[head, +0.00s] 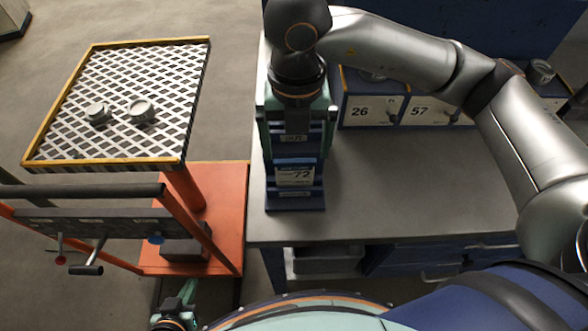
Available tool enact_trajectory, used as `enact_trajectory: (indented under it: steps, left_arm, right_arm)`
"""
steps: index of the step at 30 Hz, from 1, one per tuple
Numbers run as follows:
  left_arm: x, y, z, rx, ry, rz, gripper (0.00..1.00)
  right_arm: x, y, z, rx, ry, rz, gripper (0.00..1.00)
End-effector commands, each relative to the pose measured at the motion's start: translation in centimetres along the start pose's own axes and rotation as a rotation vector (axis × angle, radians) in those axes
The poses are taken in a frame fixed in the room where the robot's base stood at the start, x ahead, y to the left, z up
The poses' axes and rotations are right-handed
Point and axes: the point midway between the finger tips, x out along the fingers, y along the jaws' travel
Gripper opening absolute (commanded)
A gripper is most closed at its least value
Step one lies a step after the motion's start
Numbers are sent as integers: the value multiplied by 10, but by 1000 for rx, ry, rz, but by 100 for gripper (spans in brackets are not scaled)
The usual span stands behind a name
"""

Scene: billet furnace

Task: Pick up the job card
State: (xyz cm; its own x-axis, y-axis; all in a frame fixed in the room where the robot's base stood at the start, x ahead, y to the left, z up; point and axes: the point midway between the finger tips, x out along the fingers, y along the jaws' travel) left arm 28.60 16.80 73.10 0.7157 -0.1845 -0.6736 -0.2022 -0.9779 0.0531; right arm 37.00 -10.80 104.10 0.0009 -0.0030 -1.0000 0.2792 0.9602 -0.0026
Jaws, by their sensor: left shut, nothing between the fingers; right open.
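A pale card marked 72 (295,176), which looks like the job card, sits in a blue stepped rack (296,202) at the left end of the grey workbench. My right gripper (297,122) is open over the rack's upper part, its fingers spread to either side. The card shows below the gripper, and I see no contact with it. The gripper and wrist hide the top of the rack. My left gripper (182,296) is shut and empty, low at the bottom edge, away from the rack.
The workbench (420,190) is clear right of the rack. Blue bins marked 26 (360,111) and 57 (420,111) stand behind. On the left, an orange cart (215,190) has a mesh tray (120,149) holding two round metal pieces. A can (541,71) stands back right.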

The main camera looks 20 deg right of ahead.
Motion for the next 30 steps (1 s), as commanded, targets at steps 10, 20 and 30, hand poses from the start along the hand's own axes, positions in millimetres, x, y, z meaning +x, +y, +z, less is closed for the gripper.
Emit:
enact_trajectory:
  steps: [10,20,30]
  left_arm:
    - [-4,0,-5,0,-1,0,0]
    - [-8,1,-9,0,-1,0,0]
    - [-8,1,-9,0,0,0,0]
  right_arm:
    - [34,1,-1,-2,5,0,100]
    - [73,2,-1,-2,4,2,100]
    - [74,2,-1,-3,4,3,85]
